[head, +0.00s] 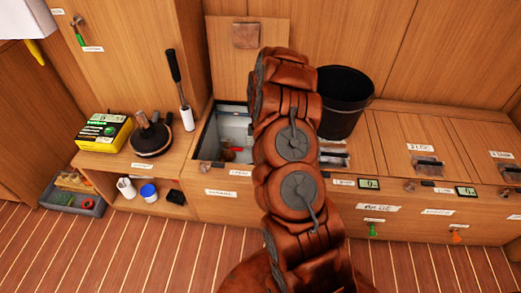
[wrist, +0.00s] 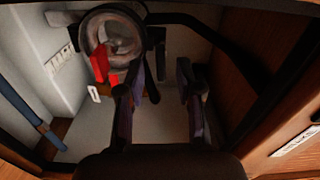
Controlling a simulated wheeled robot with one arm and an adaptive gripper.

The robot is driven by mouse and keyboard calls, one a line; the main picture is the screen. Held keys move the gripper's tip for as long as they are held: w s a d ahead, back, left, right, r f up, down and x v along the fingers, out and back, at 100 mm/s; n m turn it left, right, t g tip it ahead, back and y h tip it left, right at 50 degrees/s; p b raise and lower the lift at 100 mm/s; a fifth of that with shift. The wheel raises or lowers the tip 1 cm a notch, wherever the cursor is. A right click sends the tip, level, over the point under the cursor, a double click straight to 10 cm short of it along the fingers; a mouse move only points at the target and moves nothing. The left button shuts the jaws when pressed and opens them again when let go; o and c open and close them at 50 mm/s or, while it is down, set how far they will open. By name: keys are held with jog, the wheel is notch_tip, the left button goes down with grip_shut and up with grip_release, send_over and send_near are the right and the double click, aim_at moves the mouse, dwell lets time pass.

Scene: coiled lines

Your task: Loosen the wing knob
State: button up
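A round dark-rimmed fitting (wrist: 118,38) is on the upper left, ahead of the left finger. A red lever-like part (wrist: 103,64) hangs at its lower left. I cannot tell for sure which part is the wing knob. In the head view my arm hides the gripper; the open locker (head: 209,137) shows to its left with something red inside.
The raised wooden lid (head: 230,60) stands behind the locker. A black bucket (head: 342,102) stands on the bench right of my arm. In the wrist view, a dark hose (wrist: 205,28) crosses above the fingers and a blue pipe (wrist: 45,130) runs at left.

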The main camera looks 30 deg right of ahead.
notch_tip(320, 180, up, 11)
dwell(0.4)
dwell(0.4)
